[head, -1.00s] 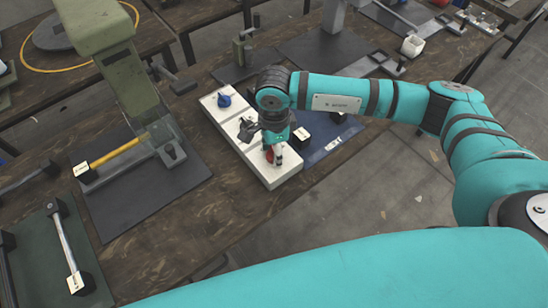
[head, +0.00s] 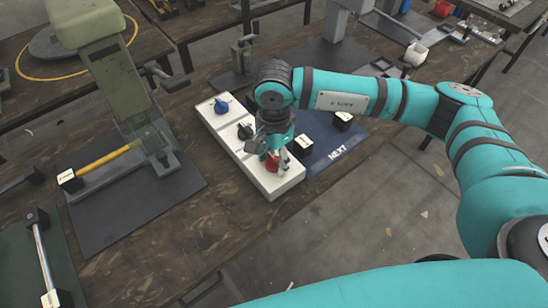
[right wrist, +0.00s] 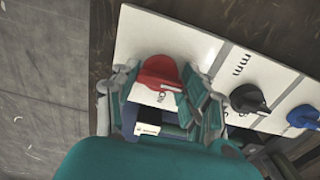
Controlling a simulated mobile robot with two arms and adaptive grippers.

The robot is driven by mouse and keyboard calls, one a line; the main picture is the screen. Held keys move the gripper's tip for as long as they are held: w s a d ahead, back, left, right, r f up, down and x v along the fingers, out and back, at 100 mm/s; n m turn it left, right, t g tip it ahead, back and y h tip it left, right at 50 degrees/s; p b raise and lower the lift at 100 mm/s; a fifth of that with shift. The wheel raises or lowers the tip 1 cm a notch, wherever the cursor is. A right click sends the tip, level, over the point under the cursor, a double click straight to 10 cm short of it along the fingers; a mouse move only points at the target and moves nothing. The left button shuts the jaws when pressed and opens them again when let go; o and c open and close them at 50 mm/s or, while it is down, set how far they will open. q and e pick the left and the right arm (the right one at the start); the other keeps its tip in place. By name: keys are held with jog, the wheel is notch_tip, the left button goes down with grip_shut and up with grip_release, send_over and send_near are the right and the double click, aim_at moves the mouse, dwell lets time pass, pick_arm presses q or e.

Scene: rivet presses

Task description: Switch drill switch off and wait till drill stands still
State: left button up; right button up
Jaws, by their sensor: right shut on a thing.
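A white switch panel (head: 222,128) lies on the wooden table and carries a blue knob (head: 221,107), a black knob (head: 245,131) and a red knob (head: 271,160). My right gripper (head: 273,168) is down over the red knob at the panel's near end. In the right wrist view the red knob (right wrist: 160,73) sits between the fingers of my right gripper (right wrist: 160,88), which are shut on it. The gripper partly covers the printing beside the knob, so I cannot read it fully. My left gripper is out of view. I cannot make out a turning drill.
A blue mat (head: 330,158) marked NEXT lies right of the panel, with black labelled blocks (head: 302,145) on it. A green press (head: 115,70) stands left on a dark mat (head: 105,228). Bare tabletop lies between that mat and the panel.

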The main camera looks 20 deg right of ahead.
aim_at(274, 158)
jog(key=o, duration=1.2)
jog(key=shift+c, duration=0.2)
notch_tip(274, 158, up, 12)
